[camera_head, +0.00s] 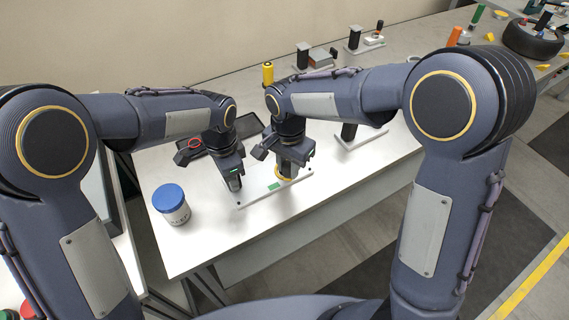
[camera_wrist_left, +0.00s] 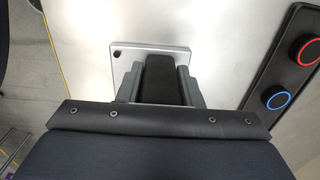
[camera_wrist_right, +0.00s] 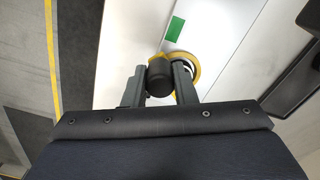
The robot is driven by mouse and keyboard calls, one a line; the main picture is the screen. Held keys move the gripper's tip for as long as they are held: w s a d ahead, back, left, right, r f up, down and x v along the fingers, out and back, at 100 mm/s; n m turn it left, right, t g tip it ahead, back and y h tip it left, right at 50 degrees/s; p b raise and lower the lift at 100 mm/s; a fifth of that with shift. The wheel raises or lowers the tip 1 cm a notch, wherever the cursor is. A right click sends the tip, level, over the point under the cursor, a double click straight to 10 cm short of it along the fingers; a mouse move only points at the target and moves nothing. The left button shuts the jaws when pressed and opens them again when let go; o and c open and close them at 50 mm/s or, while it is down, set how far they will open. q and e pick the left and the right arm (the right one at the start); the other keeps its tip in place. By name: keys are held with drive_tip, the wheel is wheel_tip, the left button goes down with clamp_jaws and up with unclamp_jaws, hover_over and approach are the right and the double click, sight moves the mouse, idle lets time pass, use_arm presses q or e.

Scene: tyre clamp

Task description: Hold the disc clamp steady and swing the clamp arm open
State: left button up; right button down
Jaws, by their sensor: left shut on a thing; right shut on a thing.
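The disc clamp has a pale base plate (camera_head: 262,196) with a green patch, lying on the white table. My left gripper (camera_head: 235,183) is shut on the clamp's black post (camera_wrist_left: 160,80), which rises from one end of the plate. My right gripper (camera_wrist_right: 159,86) is shut on a dark round handle (camera_wrist_right: 159,76) with yellow parts beside it. In the right wrist view, this handle is over the edge of a yellow ring (camera_wrist_right: 197,68) near the other end of the plate. The arm's full shape is hidden by the grippers.
A jar with a blue lid (camera_head: 171,204) stands to the left on the table. A black panel with red and blue rings (camera_wrist_left: 291,70) lies beside the clamp. A yellow-topped post (camera_head: 267,73) and another fixture (camera_head: 349,131) stand nearby. The table front is clear.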

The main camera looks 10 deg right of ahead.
drive_tip(key=d+n, duration=0.3)
drive_tip(key=n, duration=0.1)
drive_tip(key=shift+s+d, duration=0.15)
drive_tip(key=shift+d, duration=0.2)
drive_tip(key=d+n, duration=0.1)
drive_tip(key=n, duration=0.1)
drive_tip(key=d+n, duration=0.1)
drive_tip(key=d, duration=0.1)
drive_tip(key=shift+w+n, duration=0.35)
drive_tip(key=shift+n, duration=0.05)
drive_tip(key=d+n, duration=0.1)
drive_tip(key=w+d+n, duration=0.1)
drive_tip(key=n, duration=0.1)
drive_tip(key=shift+w+d+n, duration=0.25)
drive_tip(key=shift+w+n, duration=0.05)
drive_tip(key=shift+w+d+n, duration=0.5)
drive_tip(key=shift+w+n, duration=0.1)
drive_tip(key=shift+n, duration=0.35)
drive_tip(key=shift+w+d+n, duration=0.45)
drive_tip(key=shift+w+n, duration=0.15)
drive_tip(key=shift+n, duration=0.35)
drive_tip(key=c, duration=1.2)
unclamp_jaws()
drive_tip(key=shift+o, duration=0.2)
